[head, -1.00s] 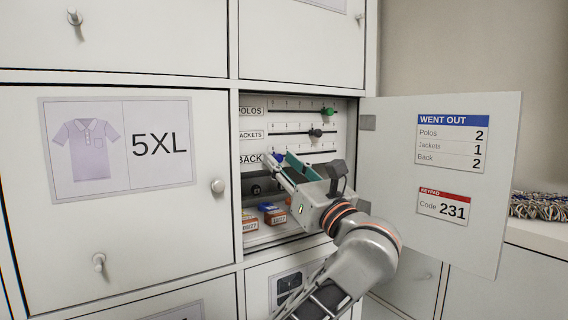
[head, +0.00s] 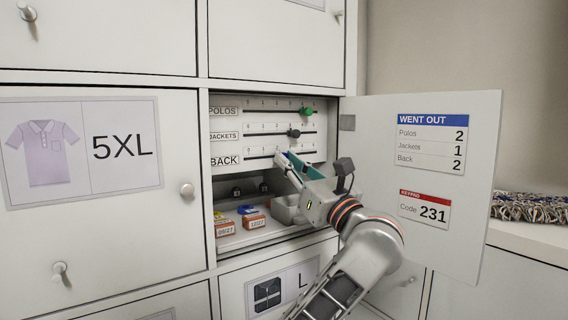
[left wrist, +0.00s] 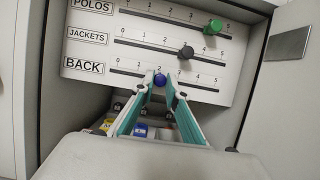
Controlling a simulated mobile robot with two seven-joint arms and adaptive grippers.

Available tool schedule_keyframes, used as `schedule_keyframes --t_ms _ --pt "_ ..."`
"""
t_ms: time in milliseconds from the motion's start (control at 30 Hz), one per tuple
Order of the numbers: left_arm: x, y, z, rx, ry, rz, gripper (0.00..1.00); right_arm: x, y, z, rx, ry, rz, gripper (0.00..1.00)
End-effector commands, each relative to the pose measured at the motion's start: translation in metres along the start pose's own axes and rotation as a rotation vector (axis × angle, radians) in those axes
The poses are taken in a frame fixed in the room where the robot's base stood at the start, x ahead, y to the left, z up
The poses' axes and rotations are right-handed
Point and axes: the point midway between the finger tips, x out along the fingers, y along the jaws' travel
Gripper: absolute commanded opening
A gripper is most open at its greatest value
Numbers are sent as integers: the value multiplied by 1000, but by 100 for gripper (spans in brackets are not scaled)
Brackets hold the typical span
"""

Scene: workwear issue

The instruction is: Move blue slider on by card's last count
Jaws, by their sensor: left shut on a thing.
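The blue slider (left wrist: 160,79) is on the BACK rail of the white panel, close to the 2 mark in the left wrist view. My left gripper (left wrist: 160,82) has its green-lined fingers closed about this knob. In the head view the gripper (head: 285,160) reaches into the open locker, and its fingers largely hide the knob. The WENT OUT card (head: 432,143) on the open door reads Polos 2, Jackets 1, Back 2; Back is its last line. My right gripper is not in view.
Small boxes (head: 253,221) and a grey tray (head: 287,210) lie below the panel. The open door (head: 470,210) stands to the right.

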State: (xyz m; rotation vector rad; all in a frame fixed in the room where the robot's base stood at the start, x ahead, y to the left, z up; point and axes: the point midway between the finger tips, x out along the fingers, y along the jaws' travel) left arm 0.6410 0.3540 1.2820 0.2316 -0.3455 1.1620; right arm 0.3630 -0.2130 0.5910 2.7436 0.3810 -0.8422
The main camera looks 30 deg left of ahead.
Motion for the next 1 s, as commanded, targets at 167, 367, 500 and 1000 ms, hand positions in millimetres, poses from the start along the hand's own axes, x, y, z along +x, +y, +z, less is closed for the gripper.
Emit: schedule_keyframes --t_ms 167,367,500,1000 --pt "0 0 1 0 -1 0 0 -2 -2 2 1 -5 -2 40" --pt "0 0 0 0 -1 0 30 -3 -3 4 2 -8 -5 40" --pt "0 0 0 0 0 0 30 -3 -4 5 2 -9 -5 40" --pt "-62 -1 -2 1 5 -5 30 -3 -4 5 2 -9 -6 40"
